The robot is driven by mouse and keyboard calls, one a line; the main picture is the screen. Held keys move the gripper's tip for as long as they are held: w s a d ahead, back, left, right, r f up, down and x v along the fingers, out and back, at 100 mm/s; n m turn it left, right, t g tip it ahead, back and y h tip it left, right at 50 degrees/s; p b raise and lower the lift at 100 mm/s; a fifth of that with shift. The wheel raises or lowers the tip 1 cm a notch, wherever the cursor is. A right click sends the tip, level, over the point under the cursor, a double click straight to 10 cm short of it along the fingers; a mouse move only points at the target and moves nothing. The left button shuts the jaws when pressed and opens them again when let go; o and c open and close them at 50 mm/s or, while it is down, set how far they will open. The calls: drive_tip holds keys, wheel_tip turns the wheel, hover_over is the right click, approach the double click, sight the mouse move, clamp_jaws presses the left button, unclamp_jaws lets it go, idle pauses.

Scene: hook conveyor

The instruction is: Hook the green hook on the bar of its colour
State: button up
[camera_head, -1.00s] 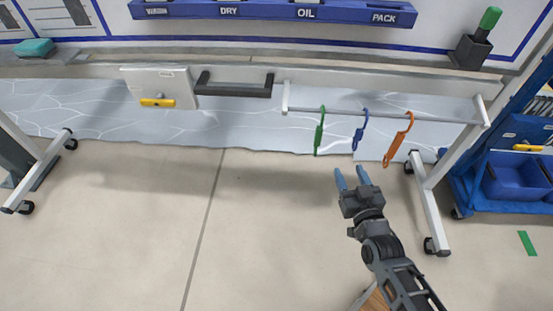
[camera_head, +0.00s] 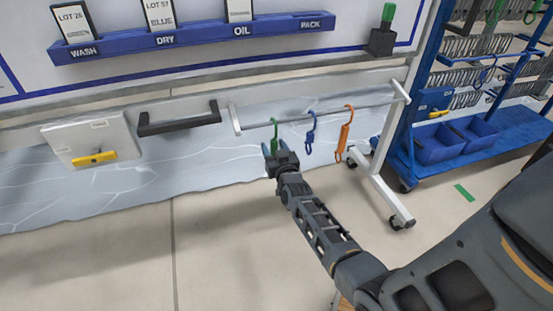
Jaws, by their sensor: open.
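The green hook (camera_head: 275,129) hangs upright from the white bar (camera_head: 320,114) on the wheeled frame, at the left of a blue hook (camera_head: 310,133) and an orange hook (camera_head: 344,136). A card reading LOT 26 GREEN (camera_head: 73,23) stands above the label WASH (camera_head: 84,52).
A blue rack (camera_head: 405,135) with bars of grey hooks and blue bins (camera_head: 437,144) stands at the right. A dark handle (camera_head: 180,122) and a white box with a yellow lever (camera_head: 94,159) are left of the bar. The floor at left is clear.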

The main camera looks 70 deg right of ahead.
drive_tip(key=shift+x, duration=1.1)
drive_tip(key=shift+c, duration=0.5)
clamp_jaws()
drive_tip(key=shift+r, duration=0.1)
